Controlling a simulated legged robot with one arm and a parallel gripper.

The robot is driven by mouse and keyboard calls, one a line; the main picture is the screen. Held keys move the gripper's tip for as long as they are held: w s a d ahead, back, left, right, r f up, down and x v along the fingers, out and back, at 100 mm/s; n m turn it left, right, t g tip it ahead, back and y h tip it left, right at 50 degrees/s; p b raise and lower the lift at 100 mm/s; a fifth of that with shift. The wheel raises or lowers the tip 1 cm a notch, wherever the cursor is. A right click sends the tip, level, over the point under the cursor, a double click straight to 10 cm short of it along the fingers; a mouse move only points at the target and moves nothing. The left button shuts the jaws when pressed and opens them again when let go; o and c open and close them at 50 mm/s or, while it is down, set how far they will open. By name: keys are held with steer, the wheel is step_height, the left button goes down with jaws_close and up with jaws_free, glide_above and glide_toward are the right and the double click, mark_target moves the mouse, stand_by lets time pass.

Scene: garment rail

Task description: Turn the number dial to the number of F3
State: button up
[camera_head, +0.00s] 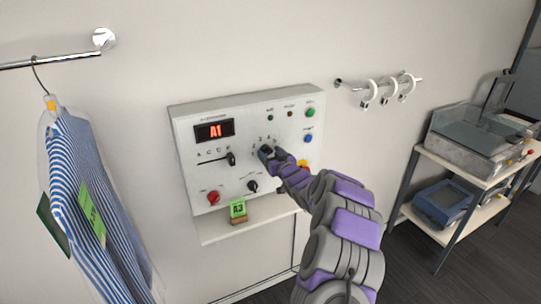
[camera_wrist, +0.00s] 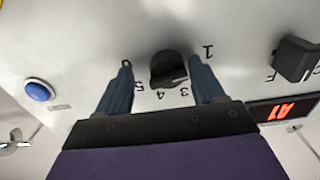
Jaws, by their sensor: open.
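The control panel (camera_head: 250,150) is a white box on the wall with a red-lit display (camera_head: 214,131) reading A1. The number dial (camera_wrist: 168,70) is a black knob with numbers around it; 1, 3, 4 and 5 show upside down in the wrist view. My gripper (camera_wrist: 165,78) is open, one finger on each side of the knob; I cannot tell whether they touch it. In the head view my gripper (camera_head: 272,153) covers most of the dial. The black letter slider (camera_head: 231,159) is left of the dial; it also shows in the wrist view (camera_wrist: 297,58).
A red knob (camera_head: 213,198), a small black switch (camera_head: 252,186) and a blue button (camera_head: 309,139) are on the panel. A green A3 tag (camera_head: 238,209) stands on the ledge below. A striped shirt (camera_head: 90,200) hangs left; a shelf cart (camera_head: 470,160) stands right.

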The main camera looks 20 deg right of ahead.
steer(key=shift+a, duration=0.35)
steer(key=shift+c, duration=0.5)
steer(key=shift+a+r, duration=0.1)
steer(key=shift+a, duration=0.2)
steer(key=shift+c, duration=1.4)
steer(key=shift+d, duration=0.3)
steer(key=c, duration=0.4)
steer(key=shift+c, duration=1.1)
